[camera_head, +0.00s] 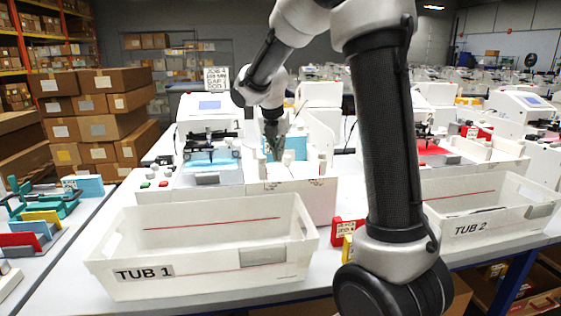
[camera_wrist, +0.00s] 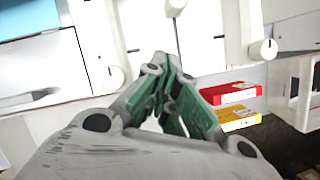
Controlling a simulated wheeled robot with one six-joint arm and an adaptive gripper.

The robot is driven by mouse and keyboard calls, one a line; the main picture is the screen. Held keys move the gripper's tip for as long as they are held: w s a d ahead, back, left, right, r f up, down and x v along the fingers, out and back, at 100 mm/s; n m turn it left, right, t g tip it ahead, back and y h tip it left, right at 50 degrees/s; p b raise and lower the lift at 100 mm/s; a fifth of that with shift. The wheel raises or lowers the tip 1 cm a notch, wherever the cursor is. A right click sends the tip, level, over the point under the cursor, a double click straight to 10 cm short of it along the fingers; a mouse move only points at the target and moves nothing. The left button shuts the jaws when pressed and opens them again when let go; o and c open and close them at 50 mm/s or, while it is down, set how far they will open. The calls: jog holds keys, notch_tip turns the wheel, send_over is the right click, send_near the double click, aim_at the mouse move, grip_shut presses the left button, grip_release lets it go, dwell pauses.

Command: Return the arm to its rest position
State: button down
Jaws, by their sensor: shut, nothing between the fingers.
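White machine parts lie beyond the fingertips. Whether the fingers touch any of them I cannot tell. Part of the machine's right side is hidden behind my arm in the head view.
A white tub marked TUB 1 (camera_head: 205,222) stands on the table at the front, and TUB 2 (camera_head: 480,232) is on the right. A red block (camera_wrist: 230,94) and a yellow block (camera_wrist: 238,118) lie between them. Cardboard boxes (camera_head: 100,115) are stacked at the left.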

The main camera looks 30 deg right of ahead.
jog(key=shift+v, duration=1.8)
jog(key=s+m+t+y, duration=0.1)
jog(key=s+m+y, duration=0.2)
jog(key=s+m, duration=2.4)
jog(key=s+r, duration=0.1)
jog(key=s, duration=0.4)
jog(key=shift+a+m, duration=0.2)
jog(key=shift+m, duration=0.1)
